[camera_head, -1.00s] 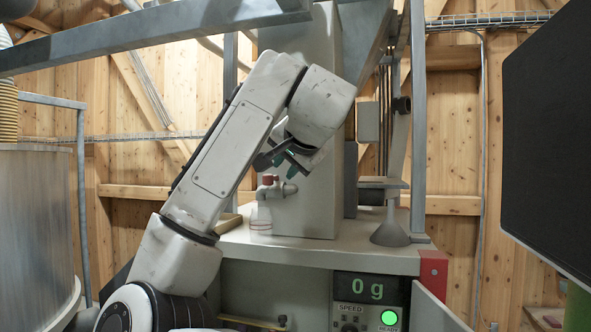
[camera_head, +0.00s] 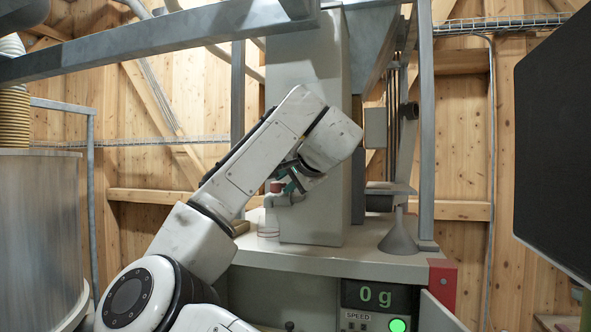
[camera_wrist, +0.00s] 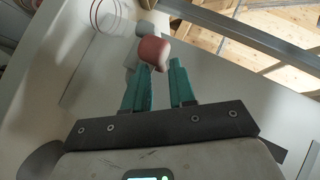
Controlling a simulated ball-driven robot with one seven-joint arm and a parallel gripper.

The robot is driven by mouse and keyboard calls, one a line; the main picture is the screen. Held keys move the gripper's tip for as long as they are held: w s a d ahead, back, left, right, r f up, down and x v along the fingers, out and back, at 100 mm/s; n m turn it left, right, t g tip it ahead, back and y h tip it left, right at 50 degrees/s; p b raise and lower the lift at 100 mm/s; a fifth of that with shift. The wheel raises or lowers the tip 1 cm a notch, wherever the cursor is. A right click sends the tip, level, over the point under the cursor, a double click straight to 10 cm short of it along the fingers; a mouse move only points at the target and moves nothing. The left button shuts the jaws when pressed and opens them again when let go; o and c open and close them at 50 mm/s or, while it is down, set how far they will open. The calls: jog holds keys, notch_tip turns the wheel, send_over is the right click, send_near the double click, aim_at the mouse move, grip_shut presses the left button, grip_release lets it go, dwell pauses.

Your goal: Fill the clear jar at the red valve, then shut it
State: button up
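The clear jar (camera_head: 268,226) stands upright on the counter below the tap, with a thin reddish line low on it. In the wrist view the jar (camera_wrist: 106,14) shows at the top left as faint outlines with a red ring. The red valve handle (camera_head: 274,187) sits on top of a grey tap (camera_head: 283,199) on the grey column. In the wrist view the red handle (camera_wrist: 154,50) lies at the tips of my teal fingers. My gripper (camera_wrist: 158,66) is open, with a gap between its fingers. I cannot tell whether they touch the handle.
A green display (camera_head: 374,295) reads 0 g, with a lit green button (camera_head: 397,325) below. A grey funnel (camera_head: 398,236) stands right of the column. A grey beam (camera_head: 160,45) crosses above my arm. A dark panel (camera_head: 555,140) is at the right.

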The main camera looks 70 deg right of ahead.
jog(key=shift+x, duration=0.85)
grip_shut()
